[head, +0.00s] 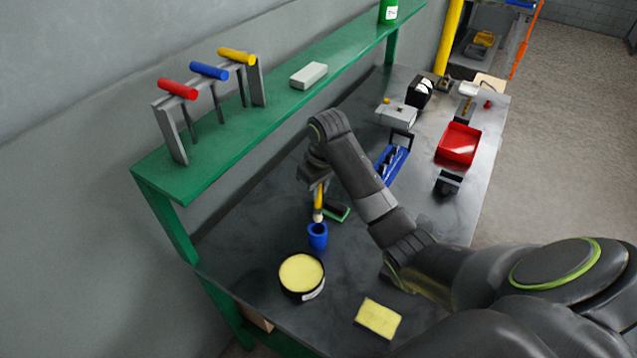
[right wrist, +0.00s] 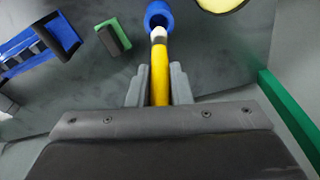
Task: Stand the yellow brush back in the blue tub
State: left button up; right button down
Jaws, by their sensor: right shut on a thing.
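The yellow brush (head: 318,200) is held upright in my right gripper (head: 317,182), its pale end pointing down. The blue tub (head: 318,237) stands on the dark bench, and the brush's lower end is just above or at its mouth; I cannot tell if it has entered. In the right wrist view the gripper (right wrist: 160,85) is shut on the yellow handle (right wrist: 159,70), and the pale tip lies close to the rim of the blue tub (right wrist: 158,14). My left gripper is not in view.
A round container with a yellow top (head: 301,273) stands close to the tub. A green-edged block (head: 338,212) lies behind it, and a yellow sponge (head: 378,318) lies in front. A blue holder (head: 391,163) and red tray (head: 458,144) are farther right. A green shelf (head: 225,130) runs above.

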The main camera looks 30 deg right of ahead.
aim_at(319, 213)
jog(key=shift+f+b, duration=0.35)
jog(key=shift+f, duration=1.1)
jog(key=shift+r, duration=0.1)
jog(key=shift+p, duration=0.6)
jog(key=shift+p, duration=0.45)
jog(key=shift+f+b, duration=1.3)
jog(key=shift+f, duration=2.35)
jog(key=c, duration=1.2)
grip_release()
jog(key=shift+c, duration=0.2)
